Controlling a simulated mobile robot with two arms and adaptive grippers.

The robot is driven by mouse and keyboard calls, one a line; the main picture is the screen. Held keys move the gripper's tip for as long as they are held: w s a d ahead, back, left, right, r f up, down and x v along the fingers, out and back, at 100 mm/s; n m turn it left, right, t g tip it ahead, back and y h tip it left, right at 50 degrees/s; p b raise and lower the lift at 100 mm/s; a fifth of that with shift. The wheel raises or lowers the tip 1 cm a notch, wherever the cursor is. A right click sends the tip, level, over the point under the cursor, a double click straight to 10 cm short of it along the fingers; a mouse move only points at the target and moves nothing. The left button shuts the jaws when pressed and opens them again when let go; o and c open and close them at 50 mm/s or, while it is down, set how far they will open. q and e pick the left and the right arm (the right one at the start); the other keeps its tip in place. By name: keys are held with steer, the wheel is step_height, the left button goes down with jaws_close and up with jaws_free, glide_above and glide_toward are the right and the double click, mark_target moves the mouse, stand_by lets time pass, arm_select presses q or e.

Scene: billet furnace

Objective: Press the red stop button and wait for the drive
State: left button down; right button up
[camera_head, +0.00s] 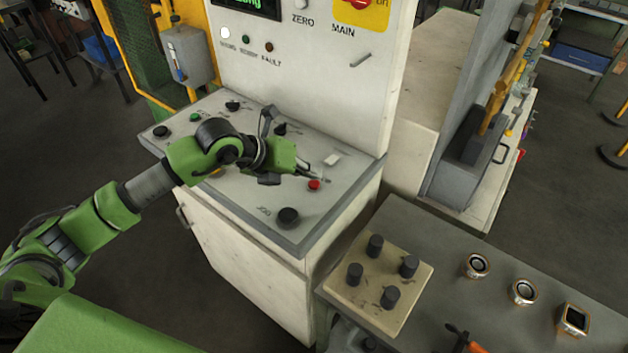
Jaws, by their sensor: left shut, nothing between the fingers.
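The red button (314,184) sits on the sloped top of the grey-white control console (333,206), towards its right side. My left gripper (308,173) reaches over the console from the left. It is shut and empty, with its fingertips right by the red button, at its upper edge in the picture. I cannot tell whether the tips touch it. Above the console, a white lamp (225,33) looks lit, beside a darker green lamp (246,39) and a brownish lamp (269,47). A display (247,6) with green text is cut off at the top. My right gripper is out of view.
The console also has a green button (195,117), a black knob (288,216) and more controls partly behind my arm. A red switch on a yellow plate (362,14) is above. At lower right, a grey table (455,262) holds a block with black pegs (353,305).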

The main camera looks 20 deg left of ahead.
mark_target(311, 184)
arm_select(q)
steer(key=shift+r, duration=0.1)
steer(key=shift+r+p, duration=1.5)
steer(key=shift+r, duration=0.95)
